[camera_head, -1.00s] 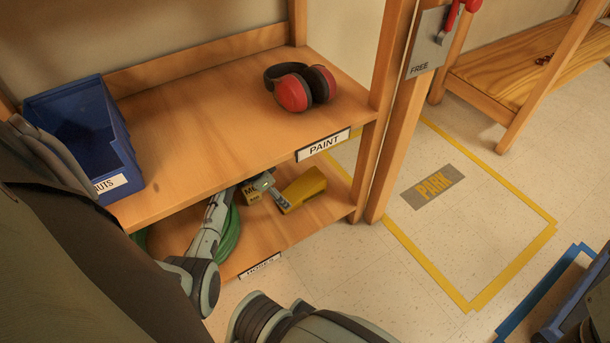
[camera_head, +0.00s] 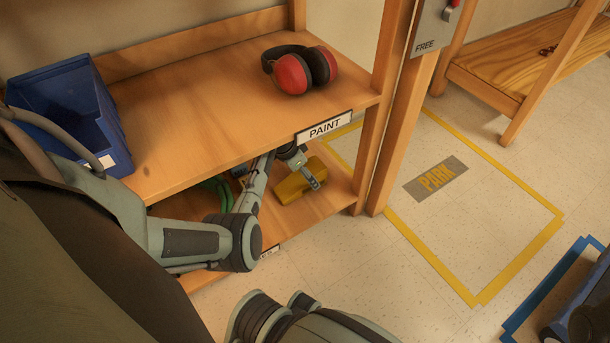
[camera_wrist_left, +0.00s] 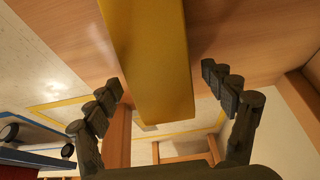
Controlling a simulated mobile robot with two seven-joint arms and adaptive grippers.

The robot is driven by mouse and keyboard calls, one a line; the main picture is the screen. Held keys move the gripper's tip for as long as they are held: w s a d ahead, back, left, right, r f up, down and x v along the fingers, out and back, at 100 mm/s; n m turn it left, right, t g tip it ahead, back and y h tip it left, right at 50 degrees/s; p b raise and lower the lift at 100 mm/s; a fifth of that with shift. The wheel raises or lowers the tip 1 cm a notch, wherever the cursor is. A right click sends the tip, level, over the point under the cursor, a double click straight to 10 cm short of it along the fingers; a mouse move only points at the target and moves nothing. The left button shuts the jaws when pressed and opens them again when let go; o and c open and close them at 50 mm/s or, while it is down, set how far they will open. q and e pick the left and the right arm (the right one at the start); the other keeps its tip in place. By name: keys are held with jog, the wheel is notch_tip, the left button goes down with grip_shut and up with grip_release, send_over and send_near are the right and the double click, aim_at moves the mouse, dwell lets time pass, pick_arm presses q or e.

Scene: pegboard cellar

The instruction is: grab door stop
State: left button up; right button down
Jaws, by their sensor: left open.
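The door stop is a yellow wedge (camera_head: 291,187) lying on the lower shelf near its right end. My left gripper (camera_head: 309,174) reaches in under the upper shelf and is over the wedge, hiding part of it. In the left wrist view the wedge (camera_wrist_left: 150,55) extends from the top edge down between the two spread fingers (camera_wrist_left: 163,82). The gripper is open, with visible gaps between the wedge and both fingers. My right gripper is not in view.
The upper shelf (camera_head: 210,120) overhangs my left arm and holds red ear muffs (camera_head: 300,71) and a blue bin (camera_head: 106,140). A green hose (camera_head: 222,193) lies on the lower shelf behind my arm. A wooden post (camera_head: 392,140) stands right of the wedge.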

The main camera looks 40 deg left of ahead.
pick_arm(q)
jog(key=shift+f, duration=0.25)
dwell(0.7)
jog(key=shift+r, duration=0.1)
jog(key=c, duration=1.7)
